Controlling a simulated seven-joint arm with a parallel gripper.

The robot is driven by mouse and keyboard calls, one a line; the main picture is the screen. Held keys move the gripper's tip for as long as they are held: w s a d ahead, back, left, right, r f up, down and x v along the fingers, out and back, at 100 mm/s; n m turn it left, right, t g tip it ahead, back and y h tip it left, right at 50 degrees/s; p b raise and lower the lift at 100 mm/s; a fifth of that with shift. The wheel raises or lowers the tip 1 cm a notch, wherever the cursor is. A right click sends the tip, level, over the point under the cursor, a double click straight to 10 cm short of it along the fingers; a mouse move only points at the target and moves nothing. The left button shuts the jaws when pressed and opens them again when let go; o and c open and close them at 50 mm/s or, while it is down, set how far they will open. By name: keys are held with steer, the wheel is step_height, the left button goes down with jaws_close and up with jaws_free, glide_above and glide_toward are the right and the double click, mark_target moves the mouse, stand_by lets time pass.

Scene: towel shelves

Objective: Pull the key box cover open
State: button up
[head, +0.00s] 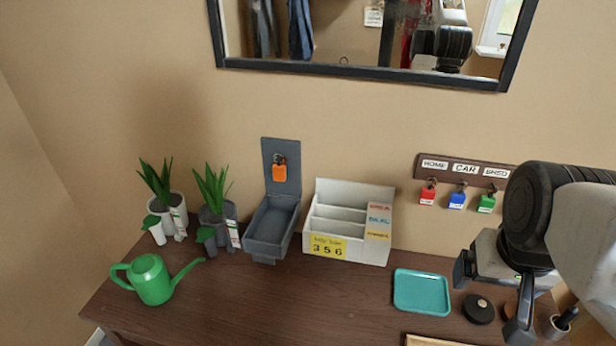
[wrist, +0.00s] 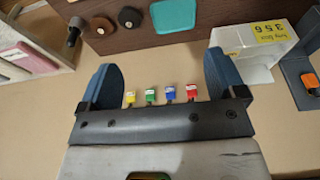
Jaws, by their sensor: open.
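A yellow label reading "key box 356" (head: 328,247) is on the front of a white sorter (head: 349,190); the label also shows in the wrist view (wrist: 270,32). A grey open-topped box (head: 268,248) with a tall back panel (head: 281,152) stands left of the sorter. I cannot tell for sure which part is the key box cover. My gripper (head: 490,296) is open and empty at the right, over the table and apart from both boxes. In the wrist view its blue fingers (wrist: 162,72) are spread wide.
A wall rack (head: 465,170) holds red, blue and green key tags; a yellow one (wrist: 130,97) shows in the wrist view. A teal tray (head: 421,292) and a dark round item (head: 478,308) lie near my gripper. Potted plants and a green watering can (head: 153,280) stand left.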

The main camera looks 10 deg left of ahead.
steer(key=w+a+f+n+t+h, duration=0.2)
steer(key=w+a+f+n+h, duration=0.3)
steer(key=a+f+n, duration=0.3)
steer(key=w+a+f+n+t+h, duration=0.1)
steer(key=w+a+f+n+h, duration=0.45)
steer(key=f+n, duration=0.35)
steer(key=n+t+y, duration=1.1)
steer(key=n+t, duration=0.1)
steer(key=n, duration=0.7)
glide_toward(264, 263)
steer(key=shift+w+a+f, duration=0.2)
steer(key=shift+w, duration=0.6)
steer(key=shift+w, duration=0.15)
steer(key=shift+w, duration=3.75)
